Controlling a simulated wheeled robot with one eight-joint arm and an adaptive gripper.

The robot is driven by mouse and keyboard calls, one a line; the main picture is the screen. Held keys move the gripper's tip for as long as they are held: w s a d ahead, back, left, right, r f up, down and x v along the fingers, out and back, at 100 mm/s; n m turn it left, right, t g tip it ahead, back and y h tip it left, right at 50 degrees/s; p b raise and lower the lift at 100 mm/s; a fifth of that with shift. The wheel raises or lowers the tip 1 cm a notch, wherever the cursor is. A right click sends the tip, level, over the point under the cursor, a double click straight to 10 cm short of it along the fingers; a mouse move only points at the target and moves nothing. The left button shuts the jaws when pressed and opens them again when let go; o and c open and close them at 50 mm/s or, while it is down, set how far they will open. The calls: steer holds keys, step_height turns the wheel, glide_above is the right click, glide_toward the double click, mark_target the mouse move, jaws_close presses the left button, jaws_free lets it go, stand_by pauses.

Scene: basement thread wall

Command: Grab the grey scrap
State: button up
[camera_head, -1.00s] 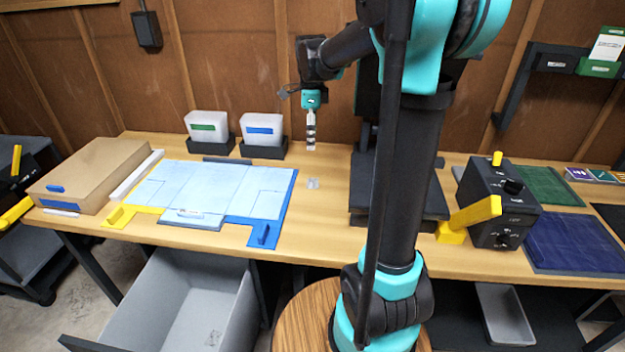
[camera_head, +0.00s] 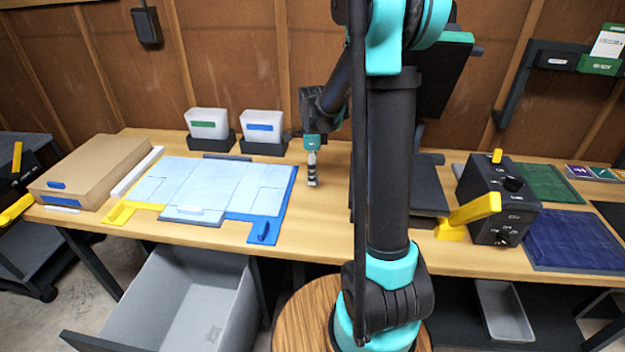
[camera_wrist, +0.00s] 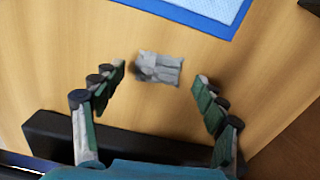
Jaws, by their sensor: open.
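The grey scrap (camera_wrist: 159,68) is a small crumpled, roughly rectangular piece lying flat on the wooden table. In the wrist view it lies between and slightly beyond the fingertips of my gripper (camera_wrist: 161,72). The fingers are spread to either side, apart from the scrap. In the head view my gripper (camera_head: 312,184) points down just above the table, right of the blue-edged mat, and the scrap is hidden there behind or under it.
A pale blue mat (camera_head: 215,185) with yellow and blue edges lies left of my gripper. Two white bins (camera_head: 208,122) stand behind it. A black control box (camera_head: 497,200) with a yellow lever is at right. A grey open drawer (camera_head: 200,300) is below the table. Bare wood lies around the scrap.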

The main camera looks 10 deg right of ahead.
steer(key=shift+f, duration=0.6)
steer(key=c, duration=0.8)
